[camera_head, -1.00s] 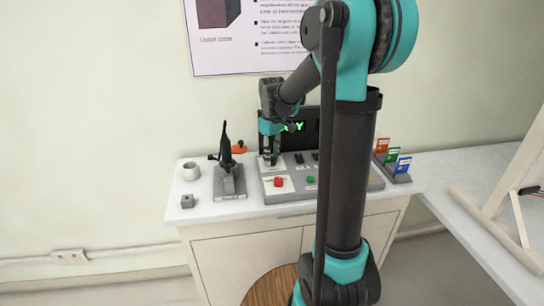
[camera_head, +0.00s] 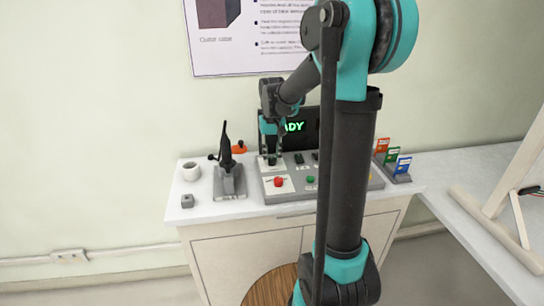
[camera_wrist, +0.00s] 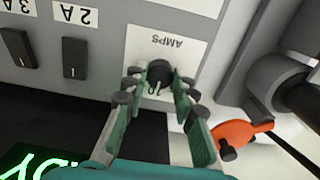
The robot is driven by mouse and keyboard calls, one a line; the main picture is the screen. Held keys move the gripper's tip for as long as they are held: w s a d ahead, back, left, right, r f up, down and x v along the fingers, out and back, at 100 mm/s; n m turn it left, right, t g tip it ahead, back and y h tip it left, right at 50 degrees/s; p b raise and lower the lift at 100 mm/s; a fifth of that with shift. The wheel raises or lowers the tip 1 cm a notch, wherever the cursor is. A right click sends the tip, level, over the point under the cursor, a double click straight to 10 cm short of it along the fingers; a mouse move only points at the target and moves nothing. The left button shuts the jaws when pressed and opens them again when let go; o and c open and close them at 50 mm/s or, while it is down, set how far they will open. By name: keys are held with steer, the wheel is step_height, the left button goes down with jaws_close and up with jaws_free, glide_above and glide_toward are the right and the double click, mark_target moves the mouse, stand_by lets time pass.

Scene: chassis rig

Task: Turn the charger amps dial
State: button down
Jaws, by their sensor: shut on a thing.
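The amps dial (camera_wrist: 159,72) is a dark round knob on a white plate (camera_wrist: 185,50) labelled AMPS, which reads upside down in the wrist view. The plate is on a grey control panel (camera_head: 345,184). My gripper (camera_wrist: 160,80) points at the panel with its green-padded fingers on both sides of the dial, shut on it. In the head view my gripper (camera_head: 271,160) is over the panel's back left part, and the dial is mostly hidden by it.
Black rocker switches (camera_wrist: 74,58) are beside the plate. A red button (camera_head: 278,182) and a green button (camera_head: 310,179) sit nearer the panel's front. A lit screen (camera_head: 300,127) stands behind. An orange-handled tool (camera_wrist: 240,135) and a black tool on a stand (camera_head: 229,184) are close by.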

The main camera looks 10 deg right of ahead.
mark_target(272, 159)
stand_by(0.4)
steer(key=c, duration=1.2)
jaws_free()
steer(key=shift+r, duration=0.1)
step_height(272, 159, up, 12)
